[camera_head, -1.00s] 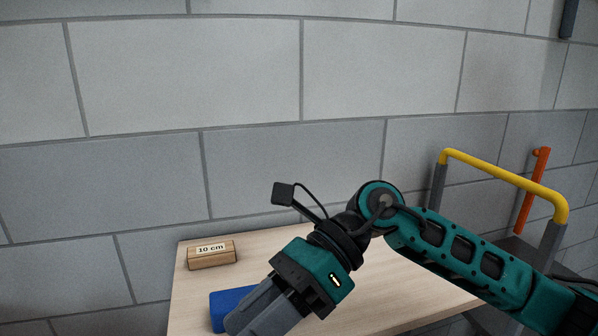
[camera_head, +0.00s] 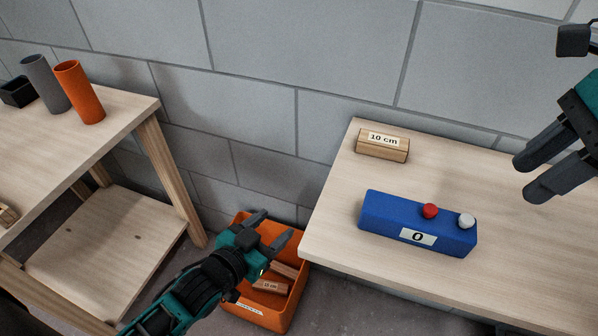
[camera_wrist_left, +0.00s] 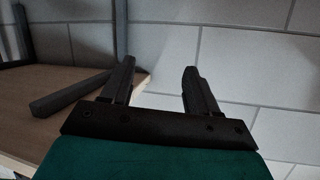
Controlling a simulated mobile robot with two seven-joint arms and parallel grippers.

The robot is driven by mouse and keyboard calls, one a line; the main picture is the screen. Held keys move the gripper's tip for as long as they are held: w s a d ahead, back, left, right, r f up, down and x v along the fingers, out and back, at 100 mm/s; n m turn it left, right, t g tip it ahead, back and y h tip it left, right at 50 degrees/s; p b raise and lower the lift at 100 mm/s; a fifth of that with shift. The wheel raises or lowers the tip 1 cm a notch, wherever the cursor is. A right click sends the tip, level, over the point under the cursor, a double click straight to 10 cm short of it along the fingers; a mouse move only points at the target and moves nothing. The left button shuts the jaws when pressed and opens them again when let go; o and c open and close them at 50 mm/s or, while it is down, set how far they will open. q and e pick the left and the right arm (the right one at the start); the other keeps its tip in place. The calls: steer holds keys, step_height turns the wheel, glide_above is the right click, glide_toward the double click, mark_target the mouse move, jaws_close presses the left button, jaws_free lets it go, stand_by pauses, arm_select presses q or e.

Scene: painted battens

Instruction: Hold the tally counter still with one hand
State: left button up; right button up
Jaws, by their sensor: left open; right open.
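The tally counter is a blue block (camera_head: 390,216) on the right-hand wooden table, with a red button (camera_head: 430,211), a white button (camera_head: 466,221) and a "0" on its front label. My right gripper (camera_head: 525,178) is open, above the table to the right of the counter and apart from it. My left gripper (camera_head: 275,228) is open and empty, left of that table and above the orange bin. In the left wrist view its two fingers (camera_wrist_left: 159,75) stand apart with nothing between them.
A "10 cm" wooden block (camera_head: 382,147) lies behind the counter. The orange bin (camera_head: 262,318) holds several battens. A left table (camera_head: 110,110) bears an orange tube (camera_head: 80,92), a grey tube (camera_head: 45,84) and a black box (camera_head: 17,92).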

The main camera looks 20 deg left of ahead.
arm_select(q)
steer(key=o, duration=0.3)
steer(key=w+r+m+t+h, duration=0.3)
steer(key=w+r, duration=0.3)
steer(key=r, duration=0.2)
steer(key=shift+h, duration=0.5)
steer(key=shift+o, duration=0.5)
step_height(320, 180, up, 5)
steer(key=w+d+m+g+h, duration=0.1)
steer(key=d+m+h, duration=0.2)
steer(key=h, duration=0.3)
steer(key=shift+w+m, duration=0.15)
steer(key=shift+m, duration=0.15)
steer(key=m+g+h, duration=0.5)
steer(key=m+g, duration=0.2)
steer(key=g, duration=0.9)
glide_toward(371, 200)
steer(key=d, duration=1)
steer(key=shift+c, duration=0.3)
steer(key=c, duration=1.1)
arm_select(e)
jaws_close()
